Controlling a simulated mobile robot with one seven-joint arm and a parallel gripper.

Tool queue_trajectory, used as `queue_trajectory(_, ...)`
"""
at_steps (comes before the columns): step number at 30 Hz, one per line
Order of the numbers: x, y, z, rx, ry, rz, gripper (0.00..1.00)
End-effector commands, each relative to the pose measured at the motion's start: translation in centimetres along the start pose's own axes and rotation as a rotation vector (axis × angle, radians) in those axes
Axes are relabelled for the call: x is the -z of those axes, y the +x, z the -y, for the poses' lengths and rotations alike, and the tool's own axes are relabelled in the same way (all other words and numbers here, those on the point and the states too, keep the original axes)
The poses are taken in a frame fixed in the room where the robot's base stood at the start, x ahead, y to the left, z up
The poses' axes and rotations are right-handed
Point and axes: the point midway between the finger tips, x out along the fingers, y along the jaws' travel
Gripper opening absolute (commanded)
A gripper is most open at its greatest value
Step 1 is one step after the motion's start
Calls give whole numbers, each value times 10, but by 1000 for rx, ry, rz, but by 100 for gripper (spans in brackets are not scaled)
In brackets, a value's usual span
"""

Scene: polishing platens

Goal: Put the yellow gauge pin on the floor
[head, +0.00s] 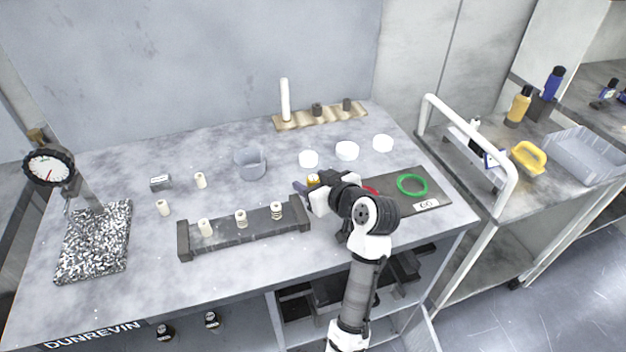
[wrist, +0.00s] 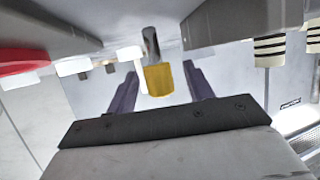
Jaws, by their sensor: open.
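The yellow gauge pin (head: 313,179) stands on the table, partly hidden by my wrist in the head view. In the wrist view the pin (wrist: 159,80) shows a yellow body and a grey metal end towards the tabletop. My gripper (head: 308,186) is low over the table at the pin. Its dark purple fingers, seen in the wrist view (wrist: 161,82), are open, one on each side of the pin, with gaps showing. The floor (head: 535,290) shows at the lower right of the head view.
A dark rack (head: 250,232) with several pale pins lies left of my gripper. A grey cup (head: 250,163) and white discs (head: 347,151) stand behind. A dark mat (head: 433,187) with a green ring (head: 412,185) lies right. A cart (head: 465,205) stands beyond the table's right edge.

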Motion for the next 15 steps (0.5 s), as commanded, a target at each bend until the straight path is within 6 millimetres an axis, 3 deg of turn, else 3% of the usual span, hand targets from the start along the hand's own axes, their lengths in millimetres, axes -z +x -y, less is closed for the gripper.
queue_trajectory(8,-1,5,0,0,0,0,52)
queue_trajectory(15,0,4,0,0,0,0,22)
